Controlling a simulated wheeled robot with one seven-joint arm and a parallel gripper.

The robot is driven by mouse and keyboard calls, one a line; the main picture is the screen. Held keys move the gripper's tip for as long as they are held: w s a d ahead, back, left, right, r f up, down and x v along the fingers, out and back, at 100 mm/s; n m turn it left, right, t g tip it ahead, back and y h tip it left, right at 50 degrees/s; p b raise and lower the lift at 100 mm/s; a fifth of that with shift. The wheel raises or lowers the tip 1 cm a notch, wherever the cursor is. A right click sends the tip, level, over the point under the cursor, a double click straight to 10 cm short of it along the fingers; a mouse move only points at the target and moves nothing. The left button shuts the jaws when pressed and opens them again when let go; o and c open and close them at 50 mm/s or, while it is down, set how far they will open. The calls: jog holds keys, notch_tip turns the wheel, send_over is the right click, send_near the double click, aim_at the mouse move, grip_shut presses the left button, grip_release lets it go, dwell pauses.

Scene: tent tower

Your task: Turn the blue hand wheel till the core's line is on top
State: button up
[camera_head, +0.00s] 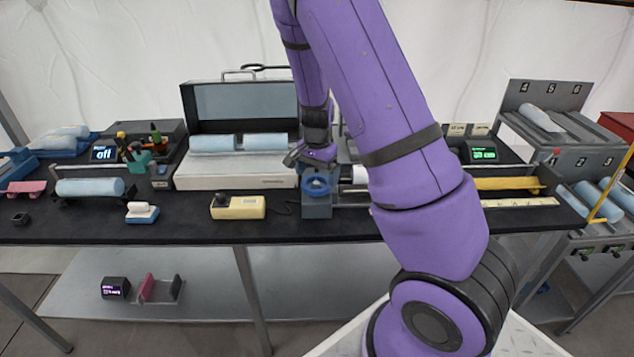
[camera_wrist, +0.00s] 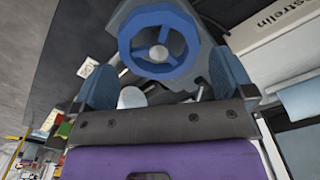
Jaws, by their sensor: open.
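The blue hand wheel (camera_head: 317,184) is on the grey-blue block at the front of the bench, just left of my arm. In the wrist view the wheel (camera_wrist: 159,52) is large, with a blue rim, spokes and a pale hub. My gripper (camera_head: 312,160) is open just above and behind the wheel. In the wrist view its two blue fingers (camera_wrist: 162,72) stand apart on either side below the wheel, with no grip on it visible. A white cylinder end, perhaps the core (camera_head: 359,174), shows right of the wheel, mostly behind my arm. I cannot see a line on it.
A cream box (camera_head: 238,207) and a white-and-blue stamp-like item (camera_head: 142,212) lie left of the wheel. An open-lidded case (camera_head: 235,180) with light-blue cylinders stands behind. A yellow bar (camera_head: 507,184) lies right of my arm. The bench's front edge is close below the wheel.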

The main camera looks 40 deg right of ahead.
aim_at(316, 182)
notch_tip(316, 182, up, 7)
dwell(0.3)
dwell(0.5)
jog(key=s+a+r+n+t+y, duration=0.1)
jog(key=s+a+r+n, duration=0.3)
jog(key=r, duration=0.4)
jog(key=s+a+r+n+t+y, duration=0.1)
jog(key=s+a+r+n, duration=0.2)
jog(key=s+a+r, duration=0.35)
jog(key=s+a+r+n+t+h, duration=0.1)
jog(key=s+r+n, duration=0.2)
jog(key=s, duration=0.5)
jog(key=s+a+r+n+t+h, duration=0.1)
jog(key=s+a+r+n+t, duration=0.1)
jog(key=s+r, duration=0.4)
jog(key=shift+s+r+n, duration=0.25)
jog(key=shift+s+n, duration=0.45)
jog(key=shift+s, duration=0.45)
